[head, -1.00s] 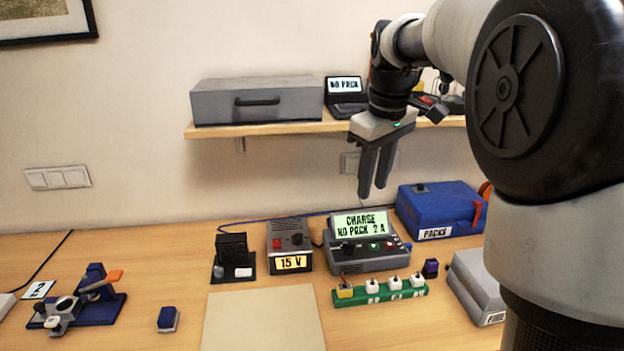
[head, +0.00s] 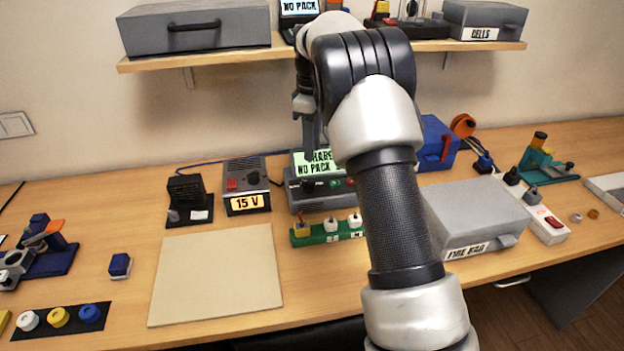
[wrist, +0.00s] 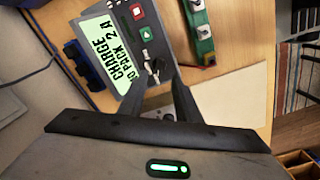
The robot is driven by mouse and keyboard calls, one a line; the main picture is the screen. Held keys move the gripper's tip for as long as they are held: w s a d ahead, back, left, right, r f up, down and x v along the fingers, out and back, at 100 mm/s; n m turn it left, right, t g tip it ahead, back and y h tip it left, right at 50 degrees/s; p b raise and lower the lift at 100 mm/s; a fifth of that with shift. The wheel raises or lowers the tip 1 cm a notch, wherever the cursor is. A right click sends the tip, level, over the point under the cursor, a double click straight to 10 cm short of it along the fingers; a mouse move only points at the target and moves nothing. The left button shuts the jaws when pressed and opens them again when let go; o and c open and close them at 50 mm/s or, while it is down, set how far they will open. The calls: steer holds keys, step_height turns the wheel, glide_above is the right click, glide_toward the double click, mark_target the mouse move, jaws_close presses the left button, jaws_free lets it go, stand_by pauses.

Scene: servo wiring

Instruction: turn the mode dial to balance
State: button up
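The charger (head: 300,203) stands at the back of the bench, its lit screen reading CHARGE, NO PACK, 2 A in the wrist view (wrist: 108,45). Its dark dial (wrist: 155,68) is on the front panel beside the screen, with a green button and a red button farther along. Text around the dial is too small to read. My gripper (wrist: 174,84) is above and in front of the panel, its fingertips near the dial; contact cannot be judged. In the head view my arm covers the charger's right part.
A 15 V supply (head: 246,186) stands left of the charger. A green strip with plugs (head: 318,238) lies in front. A grey case (head: 470,215) and a blue box (head: 436,138) are right. The shelf (head: 230,59) is above; the beige mat (head: 215,275) is bare.

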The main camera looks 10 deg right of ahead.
mark_target(312, 182)
step_height(312, 182, down, 11)
steer(key=shift+r+b, duration=0.1)
steer(key=shift+b, duration=0.2)
jaws_close()
